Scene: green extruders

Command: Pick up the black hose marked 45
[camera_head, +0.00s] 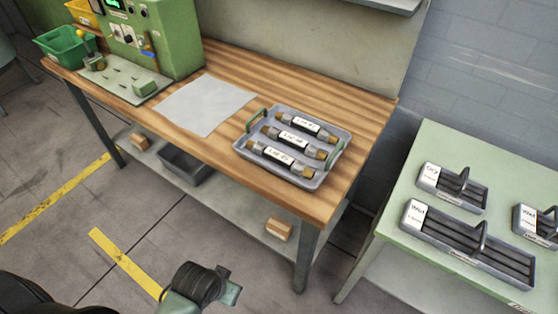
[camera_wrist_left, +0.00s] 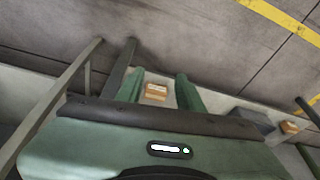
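A grey tray (camera_head: 240,147) with green handles stands on the wooden workbench. Three short dark hoses with metal ends and white labels lie side by side in it: a far hose (camera_head: 307,127), a middle hose (camera_head: 293,140) and a near hose (camera_head: 279,155). The label numbers are too small to read surely, so I cannot tell which is 45. My left gripper (camera_wrist_left: 158,84) shows two green fingers, apart and empty, in the left wrist view. Part of my arm shows at the bottom of the head view, below the bench and away from the tray. My right gripper is not in view.
A white sheet (camera_head: 205,104) lies left of the tray. A green machine (camera_head: 160,35) and green bin (camera_head: 66,46) stand farther left. A pale green table (camera_head: 420,160) with labelled grey trays is at right. Small boxes (camera_head: 279,228) sit on the bench's lower shelf.

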